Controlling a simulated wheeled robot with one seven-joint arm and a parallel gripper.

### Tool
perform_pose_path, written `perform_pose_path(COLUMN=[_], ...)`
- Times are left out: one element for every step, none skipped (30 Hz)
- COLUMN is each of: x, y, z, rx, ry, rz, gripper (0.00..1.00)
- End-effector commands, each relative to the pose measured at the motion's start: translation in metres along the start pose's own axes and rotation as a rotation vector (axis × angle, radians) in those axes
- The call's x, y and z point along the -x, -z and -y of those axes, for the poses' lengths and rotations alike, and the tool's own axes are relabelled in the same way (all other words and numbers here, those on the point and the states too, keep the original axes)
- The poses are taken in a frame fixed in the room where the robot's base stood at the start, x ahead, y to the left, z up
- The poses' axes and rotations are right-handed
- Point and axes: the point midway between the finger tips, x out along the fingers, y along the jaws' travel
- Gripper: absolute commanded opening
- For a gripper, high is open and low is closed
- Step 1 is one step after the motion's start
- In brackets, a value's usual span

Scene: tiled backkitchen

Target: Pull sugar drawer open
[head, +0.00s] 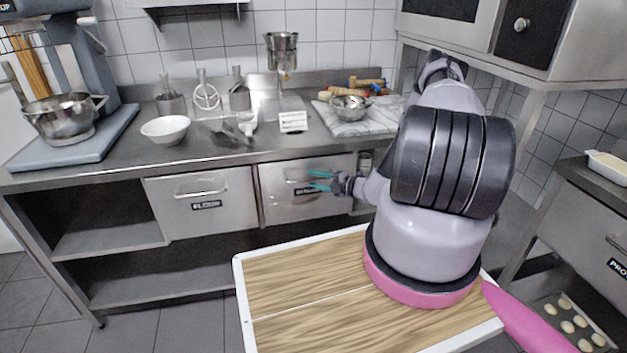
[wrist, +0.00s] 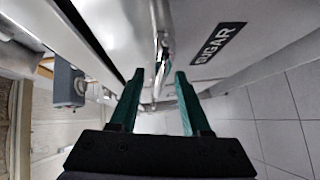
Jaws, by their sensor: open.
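The sugar drawer (head: 280,208) is the right one of two steel drawers under the counter, and its front looks flush with the other. Its label reads SUGAR in the wrist view (wrist: 218,43); in the head view my fingers partly cover the label. The drawer's bar handle (wrist: 162,45) runs in line with the gap between my fingers in the wrist view. My gripper (head: 318,180) is open, with teal fingers in front of the drawer. The fingertips (wrist: 159,73) are on either side of the handle's line; I cannot tell whether they touch it.
The left drawer (head: 205,215) is beside it. The steel counter (head: 225,165) above holds a white bowl (head: 165,130), a small sign (head: 293,122), utensils and a metal bowl (head: 350,107). A mixer stands at far left. Another steel unit (head: 590,200) is at right.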

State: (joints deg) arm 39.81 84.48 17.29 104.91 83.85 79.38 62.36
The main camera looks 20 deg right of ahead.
Motion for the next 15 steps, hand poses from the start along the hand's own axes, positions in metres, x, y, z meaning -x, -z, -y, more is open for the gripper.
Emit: perform_pose_path(x=[-0.0046, -0.0065, -0.0085, -0.0095, -0.0102, -0.0107, -0.0109, -0.0109, -0.0108, -0.0108, -0.0107, -0.0107, -0.0106, -0.0106, -0.0105], y=[0.0002, 0.0004, 0.0006, 0.0006, 0.0006, 0.0005, 0.0005, 0.0004, 0.0004, 0.0003, 0.0003, 0.0003, 0.0003, 0.0003, 0.0003], z=[0.0000, 0.0000, -0.0001, -0.0001, -0.0001, -0.0001, -0.0001, -0.0002, -0.0002, -0.0002, -0.0002, -0.0002, -0.0002, -0.0002, -0.0002], rx=[0.001, 0.001, 0.001, 0.001, 0.000, 0.000, 0.000, 0.000, 0.000, 0.000, 0.000, 0.000, 0.000, 0.000, 0.000], ry=[0.000, 0.000, 0.000, 0.000, 0.000, 0.000, 0.000, 0.000, 0.000, 0.000, 0.000, 0.000, 0.000, 0.000, 0.000], rz=[-0.001, -0.002, -0.002, -0.002, -0.002, -0.001, -0.001, -0.001, -0.001, -0.001, -0.001, -0.001, -0.001, -0.001, -0.001], gripper=[0.47, 0.47, 0.47, 0.47, 0.47, 0.47, 0.47, 0.47, 0.47, 0.47, 0.47, 0.47, 0.40, 0.28, 0.13])
